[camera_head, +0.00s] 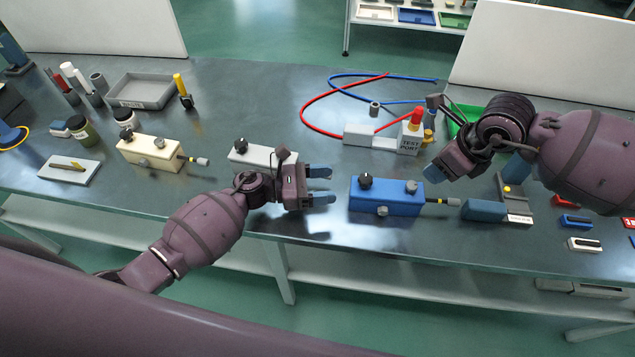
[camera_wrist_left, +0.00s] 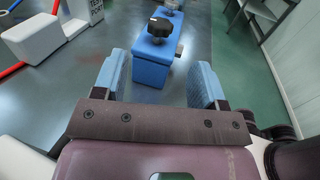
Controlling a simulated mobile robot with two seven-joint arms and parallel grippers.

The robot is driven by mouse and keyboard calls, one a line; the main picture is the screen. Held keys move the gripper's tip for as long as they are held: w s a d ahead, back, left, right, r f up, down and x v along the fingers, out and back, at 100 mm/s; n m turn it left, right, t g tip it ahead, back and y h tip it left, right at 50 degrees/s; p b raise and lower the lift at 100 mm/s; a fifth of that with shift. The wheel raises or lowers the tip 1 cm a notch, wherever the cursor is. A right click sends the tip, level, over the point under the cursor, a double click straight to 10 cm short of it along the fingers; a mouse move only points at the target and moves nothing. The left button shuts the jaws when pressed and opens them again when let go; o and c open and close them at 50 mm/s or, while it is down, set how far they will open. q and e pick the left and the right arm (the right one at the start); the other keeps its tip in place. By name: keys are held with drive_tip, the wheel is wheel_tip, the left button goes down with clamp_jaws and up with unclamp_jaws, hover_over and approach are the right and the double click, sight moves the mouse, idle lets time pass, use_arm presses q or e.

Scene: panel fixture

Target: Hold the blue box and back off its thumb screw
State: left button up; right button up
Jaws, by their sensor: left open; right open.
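The blue box (camera_head: 392,201) sits on the bench right of centre. It has a black lobed knob (camera_head: 365,181) and a grey knob (camera_head: 411,187) on top, plus a grey knob (camera_head: 383,211) on its front side. I cannot tell which is the thumb screw. My left gripper (camera_head: 321,185) is open and empty, just left of the box, fingers pointing at its end. In the left wrist view the box (camera_wrist_left: 152,72) stands ahead, between the blue finger pads, apart from them. My right gripper (camera_head: 476,169) is open above the bench, right of the box.
A cream box (camera_head: 150,153) and a grey-white box (camera_head: 262,156) with similar knobs stand left. The test port block (camera_head: 410,138), with red and blue cables, is behind the blue box. A dark fixture with a blue block (camera_head: 484,210) stands right. The bench's front edge is close.

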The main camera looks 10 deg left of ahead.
sight(358, 181)
use_arm(q)
drive_tip(key=x, duration=0.9)
drive_tip(key=shift+d, duration=0.1)
